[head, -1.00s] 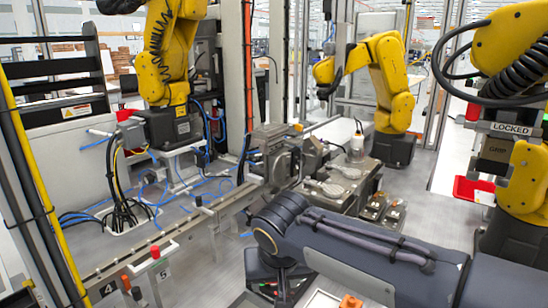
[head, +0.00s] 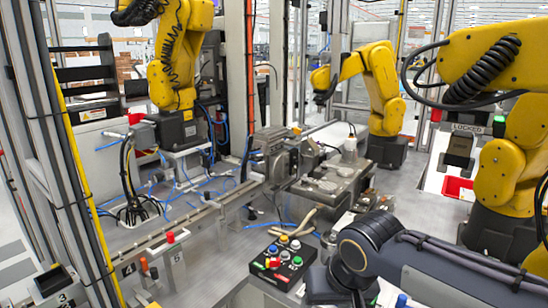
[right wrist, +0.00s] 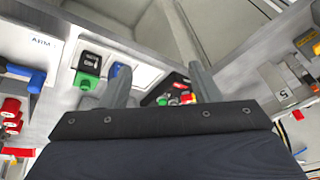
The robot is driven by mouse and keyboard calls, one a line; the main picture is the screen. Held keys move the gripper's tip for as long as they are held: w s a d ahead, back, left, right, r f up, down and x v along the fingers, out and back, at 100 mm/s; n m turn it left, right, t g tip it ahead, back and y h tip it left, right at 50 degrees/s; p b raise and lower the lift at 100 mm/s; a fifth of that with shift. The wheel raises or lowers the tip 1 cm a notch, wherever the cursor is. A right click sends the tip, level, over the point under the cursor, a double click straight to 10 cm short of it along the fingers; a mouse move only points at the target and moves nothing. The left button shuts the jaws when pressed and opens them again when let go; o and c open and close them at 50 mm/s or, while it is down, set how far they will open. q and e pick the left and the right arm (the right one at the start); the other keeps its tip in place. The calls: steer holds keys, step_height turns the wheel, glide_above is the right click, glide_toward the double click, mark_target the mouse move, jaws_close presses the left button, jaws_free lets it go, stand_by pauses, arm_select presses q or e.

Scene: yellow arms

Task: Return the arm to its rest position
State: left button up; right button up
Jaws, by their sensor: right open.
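My right arm (head: 450,270) is dark blue-grey and comes in from the lower right in the head view. Its rounded joint (head: 365,240) stands to the right of a panel with coloured buttons (head: 283,262). The fingers at its end cannot be made out there. In the right wrist view my right gripper (right wrist: 162,85) has two grey fingers spread wide apart with nothing held between them. My left gripper shows in neither view.
Yellow robot arms stand at the left (head: 180,65), back (head: 380,85) and right (head: 505,150). A metal rail (head: 190,218) runs toward a machine block (head: 275,155). In the right wrist view a green piece (right wrist: 87,83) and red knobs (right wrist: 11,107) lie beyond my gripper.

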steer(key=s+d+f+m+t+y+p, duration=0.1)
steer(key=s+d+p, duration=0.1)
steer(key=s+d, duration=0.3)
steer(key=s+d+f+m+y+p, duration=0.1)
steer(key=s+d, duration=0.5)
steer(key=s, duration=0.6)
steer(key=shift+f+m+t+p, duration=0.3)
steer(key=shift+f+t+p, duration=0.15)
steer(key=shift+p, duration=0.35)
steer(key=shift+s+d, duration=0.1)
steer(key=shift+c, duration=0.3)
